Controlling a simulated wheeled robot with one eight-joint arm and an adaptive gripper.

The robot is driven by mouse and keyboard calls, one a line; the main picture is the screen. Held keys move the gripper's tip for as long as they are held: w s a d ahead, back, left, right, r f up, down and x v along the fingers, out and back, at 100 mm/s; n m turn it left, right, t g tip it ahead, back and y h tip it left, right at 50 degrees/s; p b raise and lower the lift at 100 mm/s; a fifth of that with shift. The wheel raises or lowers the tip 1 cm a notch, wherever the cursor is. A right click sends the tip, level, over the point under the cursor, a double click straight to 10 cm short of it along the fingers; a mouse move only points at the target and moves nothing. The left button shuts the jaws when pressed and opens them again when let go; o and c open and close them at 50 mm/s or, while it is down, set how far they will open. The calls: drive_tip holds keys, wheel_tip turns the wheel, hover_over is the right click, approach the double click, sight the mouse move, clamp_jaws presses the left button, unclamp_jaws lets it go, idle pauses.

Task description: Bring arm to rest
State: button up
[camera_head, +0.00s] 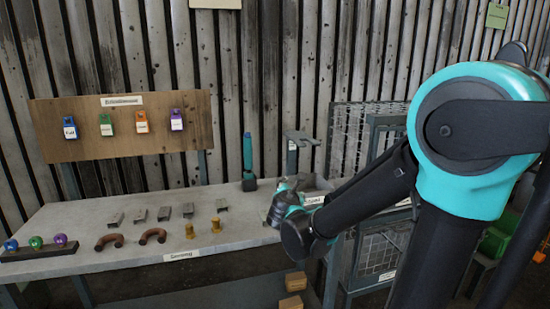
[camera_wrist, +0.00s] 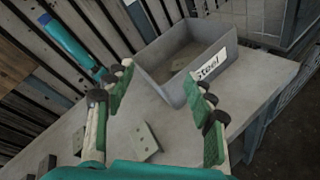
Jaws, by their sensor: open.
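My arm reaches from the right of the head view, bent at a large teal joint, down to the right end of the workbench (camera_head: 90,225). My gripper (camera_head: 284,190) is over that end, partly hidden by my own wrist. In the wrist view my gripper (camera_wrist: 160,84) has its two green-padded fingers spread wide, with nothing between them. Beyond the fingers stands a grey open bin labelled "Steel" (camera_wrist: 160,68). A small grey plate with holes (camera_wrist: 146,142) lies on the bench below and between the fingers.
Several small metal brackets (camera_head: 188,210), two brown curved pipes (camera_head: 153,236) and yellow pegs (camera_head: 215,225) lie on the bench. A teal upright tool (camera_head: 248,155) stands behind. A board (camera_head: 75,120) holds colored tags. Wire cages (camera_head: 380,250) stand right of the bench.

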drive_tip(key=s+d+f+m+g+h, duration=0.2)
drive_tip(key=s+d+f+m+g, duration=0.4)
drive_tip(key=s+d+f+m, duration=0.75)
drive_tip(key=s+f+m+g+y, duration=0.4)
drive_tip(key=s+f+m, duration=0.2)
drive_tip(key=s+m, duration=0.5)
drive_tip(key=shift+s+a+m+g, duration=0.15)
drive_tip(key=shift+s+m+g, duration=0.2)
drive_tip(key=shift+m, duration=0.6)
drive_tip(key=shift+w+f, duration=0.1)
